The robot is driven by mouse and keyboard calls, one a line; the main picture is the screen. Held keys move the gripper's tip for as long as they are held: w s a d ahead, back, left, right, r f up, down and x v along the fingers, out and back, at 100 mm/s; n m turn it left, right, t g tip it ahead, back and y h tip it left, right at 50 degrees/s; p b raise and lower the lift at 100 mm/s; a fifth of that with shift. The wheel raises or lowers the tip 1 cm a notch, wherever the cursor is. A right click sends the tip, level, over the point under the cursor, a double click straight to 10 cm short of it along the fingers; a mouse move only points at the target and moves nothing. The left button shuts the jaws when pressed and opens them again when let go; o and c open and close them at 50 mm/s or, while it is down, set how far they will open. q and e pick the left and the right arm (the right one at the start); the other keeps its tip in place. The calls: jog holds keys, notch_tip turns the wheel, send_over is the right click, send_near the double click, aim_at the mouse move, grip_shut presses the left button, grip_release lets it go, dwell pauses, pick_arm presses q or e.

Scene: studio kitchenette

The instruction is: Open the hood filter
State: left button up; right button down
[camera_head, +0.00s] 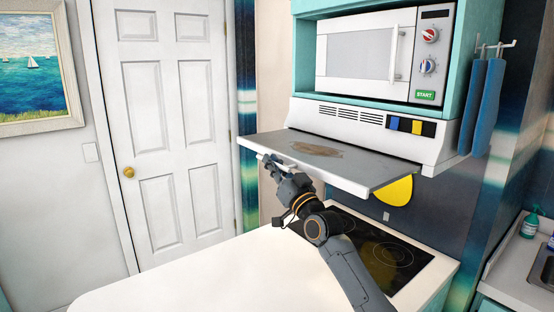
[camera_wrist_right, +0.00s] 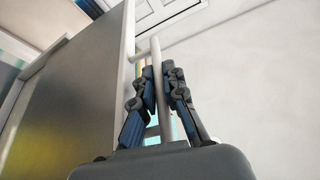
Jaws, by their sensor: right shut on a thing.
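The hood filter (camera_head: 340,161) is a flat grey panel with a brown stain, sticking out toward me from under the white range hood (camera_head: 365,125). A light bar handle (camera_head: 262,158) runs along its front edge. My right gripper (camera_head: 268,164) is at the left part of that front edge, shut on the handle. In the right wrist view the gripper (camera_wrist_right: 161,100) has its two fingers on either side of the handle bar (camera_wrist_right: 160,75), with the filter's grey underside (camera_wrist_right: 65,85) to the left. My left gripper is in neither view.
A white microwave (camera_head: 370,55) sits in the teal cabinet above the hood. A black cooktop (camera_head: 385,250) and white counter (camera_head: 230,280) lie below. Blue towels (camera_head: 485,105) hang at the right. A white door (camera_head: 168,110) stands at the left.

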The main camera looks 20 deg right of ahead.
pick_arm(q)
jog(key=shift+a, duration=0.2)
pick_arm(e)
jog(key=shift+a, duration=0.1)
jog(key=c, duration=1.4)
grip_release()
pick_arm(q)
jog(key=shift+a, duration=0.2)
pick_arm(e)
jog(key=v, duration=1.2)
jog(key=shift+f, duration=0.1)
